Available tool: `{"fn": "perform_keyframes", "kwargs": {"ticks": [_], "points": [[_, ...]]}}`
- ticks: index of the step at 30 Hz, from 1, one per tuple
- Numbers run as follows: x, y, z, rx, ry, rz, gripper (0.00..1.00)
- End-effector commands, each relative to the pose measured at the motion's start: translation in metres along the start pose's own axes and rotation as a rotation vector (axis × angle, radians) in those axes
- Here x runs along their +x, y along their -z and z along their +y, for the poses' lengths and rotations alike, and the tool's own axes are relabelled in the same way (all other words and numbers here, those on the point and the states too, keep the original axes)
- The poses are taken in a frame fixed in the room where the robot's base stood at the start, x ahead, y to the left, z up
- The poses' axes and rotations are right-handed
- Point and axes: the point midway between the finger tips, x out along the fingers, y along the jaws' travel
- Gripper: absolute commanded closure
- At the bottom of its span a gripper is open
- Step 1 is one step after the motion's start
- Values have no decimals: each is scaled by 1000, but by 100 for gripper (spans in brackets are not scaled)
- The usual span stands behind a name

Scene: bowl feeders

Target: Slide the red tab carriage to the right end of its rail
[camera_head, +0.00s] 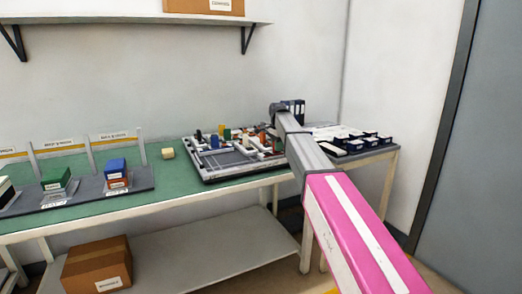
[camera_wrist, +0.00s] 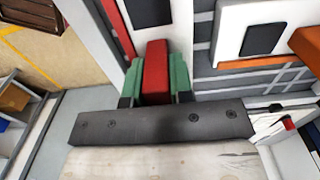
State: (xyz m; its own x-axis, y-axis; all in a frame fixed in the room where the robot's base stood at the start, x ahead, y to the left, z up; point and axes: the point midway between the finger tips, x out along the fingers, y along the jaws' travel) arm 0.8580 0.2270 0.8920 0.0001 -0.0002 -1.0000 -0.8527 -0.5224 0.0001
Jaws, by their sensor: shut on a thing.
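In the wrist view the red tab (camera_wrist: 156,68) stands between the two green-padded fingers of my gripper (camera_wrist: 156,84). The pads press against both of its sides, and the gripper is shut on it. A grey rail-like strip with a red stripe (camera_wrist: 113,28) runs just left of the tab; whether it is the tab's own rail I cannot tell. In the head view the board (camera_head: 230,165) with several coloured pieces lies on the green bench. My arm reaches over its right side and hides the fingers and the tab there. The rail ends are not clear.
Right of the board is a group of black and white parts (camera_head: 350,138). An orange bar (camera_wrist: 306,44) lies right of the tab in the wrist view.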

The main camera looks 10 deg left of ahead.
Motion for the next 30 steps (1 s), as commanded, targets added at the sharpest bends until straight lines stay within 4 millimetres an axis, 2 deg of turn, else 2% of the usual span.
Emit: {"fn": "perform_keyframes", "kwargs": {"ticks": [1, 3, 9, 23, 24, 26, 30], "points": [[0, 12, -1, 3, 0, 0, 100], [0, 25, -1, 2, 0, 0, 100], [0, 46, -1, 0, 0, 0, 100], [0, 54, 0, -1, 0, 4, 100], [0, 54, 0, -1, 0, 5, 72], [0, 54, 0, 0, 0, 4, 53], [0, 53, 0, 0, 0, 3, 53]]}}
